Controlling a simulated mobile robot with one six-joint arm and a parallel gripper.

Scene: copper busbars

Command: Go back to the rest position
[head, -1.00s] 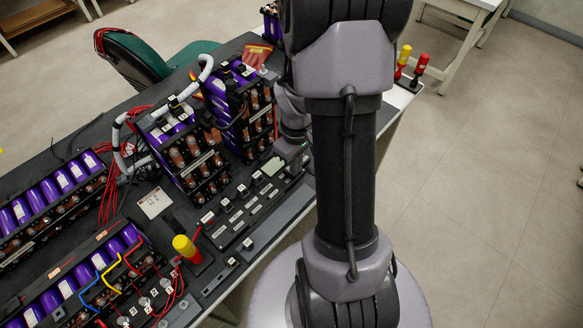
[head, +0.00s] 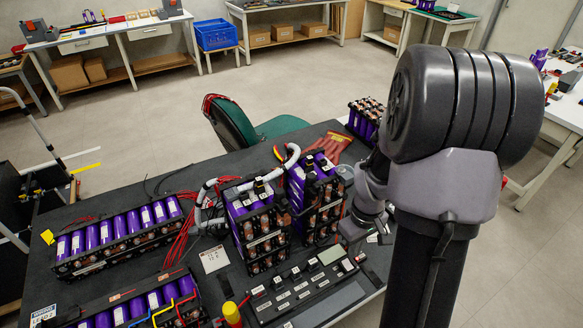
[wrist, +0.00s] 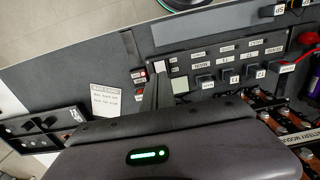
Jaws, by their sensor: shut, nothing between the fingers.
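My arm stands at the right of the head view, its dark thick joints and column in front of the workbench (head: 110,185). My gripper (wrist: 156,92) shows in the wrist view as a dark body with a green light and narrow fingers, shut and empty. The fingers point over the bench top, near a panel of labelled switches (wrist: 225,65). In the head view the gripper is largely hidden behind my arm, near the right end of the panel (head: 305,285).
Purple cell modules with copper busbars (head: 260,225) stand left of my arm; a long row of cells (head: 120,240) lies farther left. A yellow-handled tool (head: 232,314) stands by the panel. A green chair (head: 240,125) is behind the bench. Floor is open beyond.

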